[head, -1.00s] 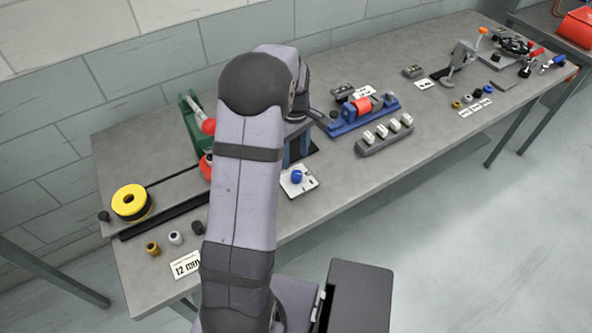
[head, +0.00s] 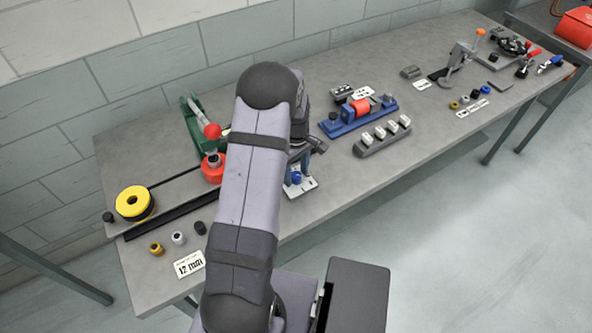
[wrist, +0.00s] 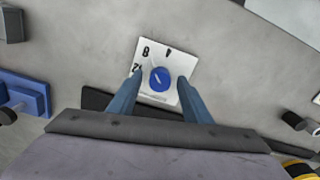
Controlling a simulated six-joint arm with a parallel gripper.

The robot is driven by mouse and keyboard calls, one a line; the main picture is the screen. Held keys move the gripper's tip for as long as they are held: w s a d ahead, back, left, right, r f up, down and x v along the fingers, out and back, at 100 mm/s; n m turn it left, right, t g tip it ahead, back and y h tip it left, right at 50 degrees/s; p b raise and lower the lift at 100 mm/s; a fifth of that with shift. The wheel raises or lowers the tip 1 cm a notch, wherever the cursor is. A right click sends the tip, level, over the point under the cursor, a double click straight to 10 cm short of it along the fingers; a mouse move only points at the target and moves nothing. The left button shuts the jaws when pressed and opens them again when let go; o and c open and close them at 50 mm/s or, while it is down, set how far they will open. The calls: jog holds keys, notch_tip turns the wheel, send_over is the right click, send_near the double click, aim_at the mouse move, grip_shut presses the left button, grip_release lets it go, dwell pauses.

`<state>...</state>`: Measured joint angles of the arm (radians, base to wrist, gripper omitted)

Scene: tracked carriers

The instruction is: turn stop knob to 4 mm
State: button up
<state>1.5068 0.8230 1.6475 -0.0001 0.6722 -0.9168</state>
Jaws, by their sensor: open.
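The blue round stop knob (wrist: 160,78) sits on a white dial plate (wrist: 178,57) in the wrist view. A white line crosses the knob's top, and an 8 and a partly covered number show on the plate. In the head view the knob (head: 296,179) and the plate (head: 305,190) are partly hidden by my gripper. My gripper (wrist: 157,88) is open, with one blue finger on each side of the knob in the wrist view. The frames do not show clearly whether the fingers touch it or are above it.
A blue fixture with a red cylinder (head: 360,110) and a grey rack of white-topped pieces (head: 383,137) stand to the right. A yellow ring (head: 133,203), several small caps and a 12 mm card (head: 189,264) lie to the left. The bench front edge is close.

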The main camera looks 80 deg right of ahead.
jog(key=c, duration=1.1)
jog(key=shift+o, duration=0.2)
jog(key=shift+f+m, duration=0.1)
jog(key=shift+m, duration=0.3)
jog(key=m+b, duration=0.1)
jog(key=m, duration=0.2)
jog(key=shift+m+b, duration=0.3)
jog(key=shift+m, duration=0.1)
jog(key=shift+d+m+b, duration=0.1)
jog(key=shift+m+b, duration=0.3)
jog(key=shift+m, duration=1.8)
jog(key=o, duration=1.1)
jog(key=shift+c, duration=0.2)
